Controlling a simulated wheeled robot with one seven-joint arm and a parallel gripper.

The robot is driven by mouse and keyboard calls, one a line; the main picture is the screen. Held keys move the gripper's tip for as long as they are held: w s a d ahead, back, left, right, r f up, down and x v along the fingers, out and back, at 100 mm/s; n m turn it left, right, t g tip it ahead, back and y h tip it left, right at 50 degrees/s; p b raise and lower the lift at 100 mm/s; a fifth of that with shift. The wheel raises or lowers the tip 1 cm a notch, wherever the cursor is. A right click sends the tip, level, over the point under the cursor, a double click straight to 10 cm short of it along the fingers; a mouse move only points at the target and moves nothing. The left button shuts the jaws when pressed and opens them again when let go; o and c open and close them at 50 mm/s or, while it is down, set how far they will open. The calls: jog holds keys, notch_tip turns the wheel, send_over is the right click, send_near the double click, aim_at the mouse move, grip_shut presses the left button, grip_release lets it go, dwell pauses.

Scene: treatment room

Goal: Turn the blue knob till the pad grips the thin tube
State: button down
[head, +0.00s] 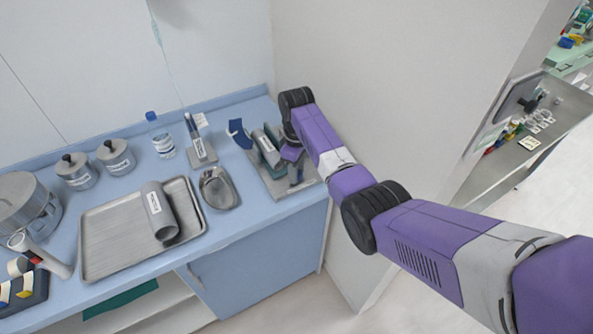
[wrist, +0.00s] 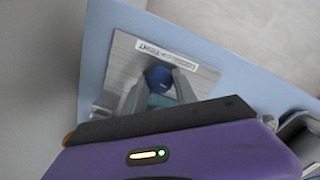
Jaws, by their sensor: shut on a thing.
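The blue knob (wrist: 159,78) shows in the wrist view between the two grey fingers of my gripper (wrist: 158,86), which is shut on it. The knob stands over a light metal base plate (wrist: 121,62) with a printed label (wrist: 166,52). In the head view my gripper (head: 294,172) reaches down at the right end of the counter, over the same metal plate (head: 280,188). A grey cylinder (head: 266,146) lies just left of the gripper. My arm and gripper hide the knob in the head view. I cannot make out the pad or the thin tube.
A bottle (head: 161,136) and an upright stand (head: 200,146) are behind. The wall (head: 370,90) is close on the right.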

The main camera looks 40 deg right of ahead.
jog(key=m, duration=0.4)
jog(key=shift+m, duration=0.3)
jog(key=m, duration=0.3)
jog(key=shift+m, duration=0.4)
jog(key=m, duration=1.2)
jog(key=shift+m, duration=0.3)
jog(key=m, duration=0.3)
jog(key=shift+r+m, duration=0.1)
jog(key=shift+m, duration=0.2)
jog(key=m, duration=0.4)
jog(key=shift+m+b, duration=0.35)
jog(key=shift+m, duration=1.35)
jog(key=shift+w, duration=0.1)
